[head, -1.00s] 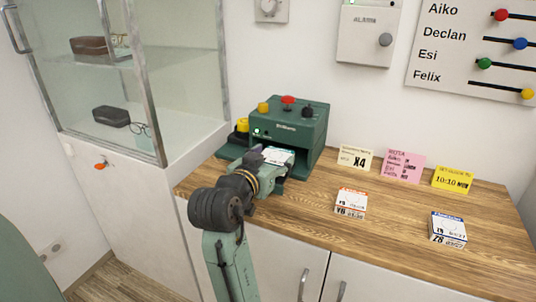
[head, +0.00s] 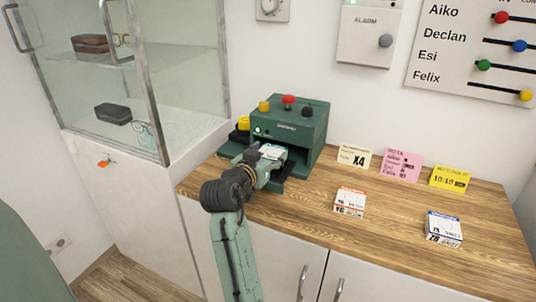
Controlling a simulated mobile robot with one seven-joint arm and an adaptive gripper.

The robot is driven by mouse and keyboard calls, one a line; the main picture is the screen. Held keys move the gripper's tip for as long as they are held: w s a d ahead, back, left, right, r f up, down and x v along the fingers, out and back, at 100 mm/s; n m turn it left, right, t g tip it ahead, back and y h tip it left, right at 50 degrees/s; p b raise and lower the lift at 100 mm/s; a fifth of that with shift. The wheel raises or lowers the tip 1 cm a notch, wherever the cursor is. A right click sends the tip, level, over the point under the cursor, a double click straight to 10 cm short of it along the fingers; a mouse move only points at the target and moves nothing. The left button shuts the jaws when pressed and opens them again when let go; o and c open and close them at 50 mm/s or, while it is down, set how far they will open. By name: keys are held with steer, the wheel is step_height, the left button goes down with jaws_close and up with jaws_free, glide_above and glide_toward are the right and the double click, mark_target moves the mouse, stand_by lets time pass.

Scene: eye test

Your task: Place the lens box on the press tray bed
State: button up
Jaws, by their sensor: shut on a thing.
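The green press (head: 295,124) stands on the wooden counter, with a red knob on top and a dark opening at its front. Its tray bed (head: 281,183) shows in part as a dark green ledge at the front. My gripper (head: 262,155) is at the press front, shut on a white lens box (head: 272,150) with dark print. The box is at the mouth of the opening, over the tray bed. My gripper hides part of both. I cannot tell whether the box touches the bed.
An orange-edged box (head: 350,201) and a blue-edged box (head: 444,228) sit on the counter to the right. Cream (head: 354,156), pink (head: 401,165) and yellow (head: 450,178) note cards stand behind them. A glass cabinet (head: 130,80) is at the left.

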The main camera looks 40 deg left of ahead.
steer(key=shift+f+b, duration=0.45)
steer(key=shift+f, duration=0.2)
steer(key=o, duration=1.1)
steer(key=shift+o, duration=0.2)
